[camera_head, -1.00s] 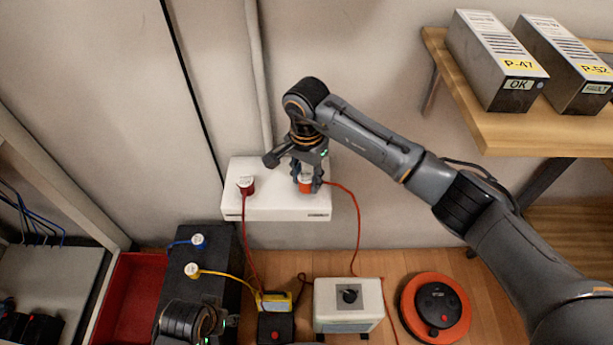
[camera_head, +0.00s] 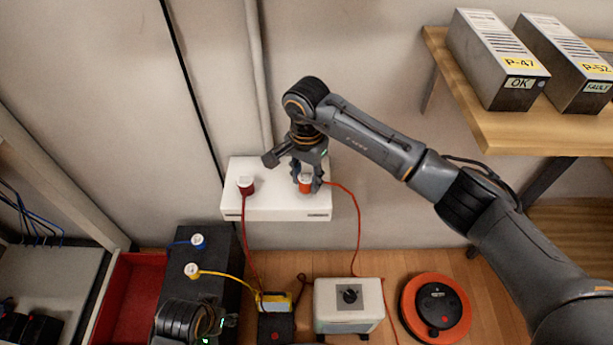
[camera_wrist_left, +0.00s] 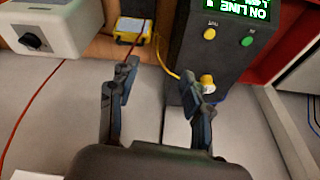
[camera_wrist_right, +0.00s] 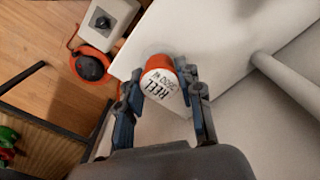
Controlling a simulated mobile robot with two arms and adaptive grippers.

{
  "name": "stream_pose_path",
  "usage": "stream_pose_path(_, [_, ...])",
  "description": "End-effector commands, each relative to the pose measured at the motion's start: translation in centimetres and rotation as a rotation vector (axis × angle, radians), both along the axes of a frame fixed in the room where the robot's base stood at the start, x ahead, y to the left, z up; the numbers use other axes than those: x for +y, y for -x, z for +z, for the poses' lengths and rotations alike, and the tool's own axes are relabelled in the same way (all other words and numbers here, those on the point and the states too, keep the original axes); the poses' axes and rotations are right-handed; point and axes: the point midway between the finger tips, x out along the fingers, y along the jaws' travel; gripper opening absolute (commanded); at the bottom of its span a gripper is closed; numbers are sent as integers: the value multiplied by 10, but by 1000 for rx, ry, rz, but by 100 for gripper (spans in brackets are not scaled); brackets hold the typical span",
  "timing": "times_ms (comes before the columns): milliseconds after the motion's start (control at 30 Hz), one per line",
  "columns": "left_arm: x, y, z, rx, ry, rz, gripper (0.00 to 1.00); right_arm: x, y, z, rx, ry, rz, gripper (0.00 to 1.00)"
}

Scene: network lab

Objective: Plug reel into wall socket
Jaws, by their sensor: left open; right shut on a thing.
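The reel (camera_head: 435,308) is an orange disc with a black hub on the wooden surface at the lower right. Its orange plug (camera_head: 305,184) with a white cap is at the white wall socket box (camera_head: 276,210). The cap reads "REEL" in the right wrist view (camera_wrist_right: 161,88). My right gripper (camera_head: 307,182) is shut on this plug, its fingers on both sides. The plug's front end is hidden, so I cannot tell how deep it sits. My left gripper (camera_wrist_left: 160,95) is open and empty near the dark unit at the lower left.
A dark red plug (camera_head: 246,186) sits on the same box, left of my right gripper. Blue (camera_head: 198,242) and yellow (camera_head: 193,270) plugs are on the dark unit (camera_head: 225,285). A switch box (camera_head: 349,305) stands left of the reel. A shelf (camera_head: 520,130) holds two metal units.

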Motion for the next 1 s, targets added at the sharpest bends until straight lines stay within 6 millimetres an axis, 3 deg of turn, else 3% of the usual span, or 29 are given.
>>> stream_pose_path(1000, [0,1,17,-12,1,-1,49,0,0,0,0,0,0,8])
